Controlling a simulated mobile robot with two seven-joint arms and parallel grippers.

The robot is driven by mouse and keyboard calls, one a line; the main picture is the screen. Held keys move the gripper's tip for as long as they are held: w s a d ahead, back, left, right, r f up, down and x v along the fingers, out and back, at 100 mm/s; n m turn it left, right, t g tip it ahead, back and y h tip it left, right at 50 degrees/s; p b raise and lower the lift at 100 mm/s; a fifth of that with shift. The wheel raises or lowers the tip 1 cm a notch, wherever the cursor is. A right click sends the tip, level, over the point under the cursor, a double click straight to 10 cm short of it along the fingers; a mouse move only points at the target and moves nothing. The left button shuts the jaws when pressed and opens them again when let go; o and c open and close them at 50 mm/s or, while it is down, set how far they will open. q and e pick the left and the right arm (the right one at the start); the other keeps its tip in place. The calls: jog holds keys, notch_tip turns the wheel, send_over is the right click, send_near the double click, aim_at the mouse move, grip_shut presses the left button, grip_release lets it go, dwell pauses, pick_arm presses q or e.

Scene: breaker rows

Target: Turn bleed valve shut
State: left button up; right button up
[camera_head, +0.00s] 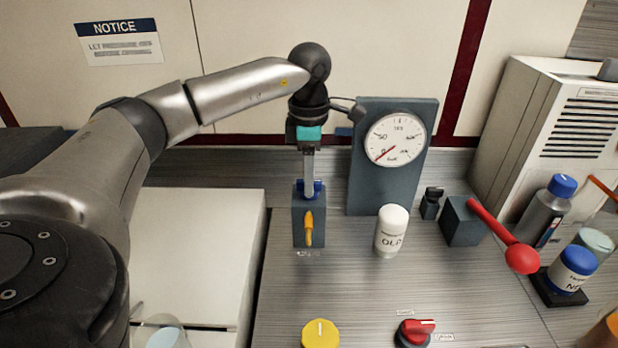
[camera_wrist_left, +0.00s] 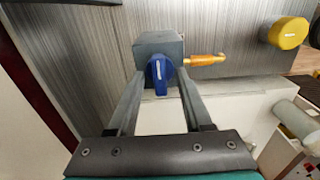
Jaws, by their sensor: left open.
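The bleed valve looks to be the dark grey block (camera_head: 308,215) standing on the bench left of the gauge. A blue handle (camera_head: 319,187) is on its top and an orange-yellow spout (camera_head: 309,230) is on its front. In the left wrist view the blue handle (camera_wrist_left: 159,74) is long up and down the picture, while the spout (camera_wrist_left: 203,60) points right. My left gripper (camera_head: 308,184) is above the block, pointing down. Its open fingers stand on either side of the handle, with a visible gap. My right gripper is not in view.
A round gauge (camera_head: 395,139) on a grey panel stands right of the valve, its red needle near 0. A white bottle (camera_head: 391,232), a red-ball lever (camera_head: 521,258), a yellow knob (camera_head: 320,334) and a red switch (camera_head: 415,331) are nearby. Bench in front of the valve is clear.

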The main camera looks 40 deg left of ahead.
pick_arm(q)
jog(key=shift+f, duration=0.1)
jog(key=shift+c, duration=0.3)
grip_shut()
